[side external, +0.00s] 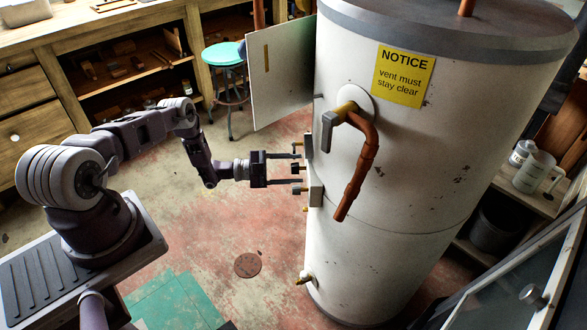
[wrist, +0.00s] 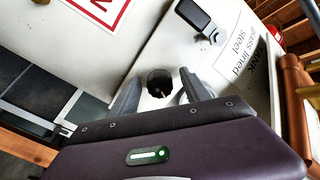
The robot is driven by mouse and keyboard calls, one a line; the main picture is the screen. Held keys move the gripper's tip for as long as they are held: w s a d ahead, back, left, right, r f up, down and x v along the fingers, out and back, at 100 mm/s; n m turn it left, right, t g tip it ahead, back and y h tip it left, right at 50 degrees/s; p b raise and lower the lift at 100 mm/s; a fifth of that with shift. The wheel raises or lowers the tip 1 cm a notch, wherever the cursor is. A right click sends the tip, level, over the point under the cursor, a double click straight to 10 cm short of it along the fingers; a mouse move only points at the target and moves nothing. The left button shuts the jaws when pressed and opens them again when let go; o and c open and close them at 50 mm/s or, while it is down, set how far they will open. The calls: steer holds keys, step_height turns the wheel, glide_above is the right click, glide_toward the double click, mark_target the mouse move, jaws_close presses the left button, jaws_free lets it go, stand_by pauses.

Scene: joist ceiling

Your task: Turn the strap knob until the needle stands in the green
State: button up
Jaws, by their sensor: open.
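A dark round knob (wrist: 160,83), which looks like the strap knob, sits on the white tank face in the wrist view. My gripper (wrist: 160,76) is open, with one finger on each side of the knob. I cannot tell whether either finger touches it. In the side view my gripper (side external: 298,168) reaches level to small fittings on the left side of the white tank (side external: 400,170). The knob is hard to pick out there. No gauge face, needle or green band can be made out in either view.
An open panel door (side external: 280,75) stands out from the tank above my gripper. A copper pipe (side external: 361,165) and a grey lever (side external: 328,131) are on the tank's front. A teal stool (side external: 223,54) stands behind. The floor below my gripper is clear.

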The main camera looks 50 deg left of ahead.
steer(key=shift+w+d, duration=0.1)
steer(key=shift+c, duration=0.2)
jaws_close()
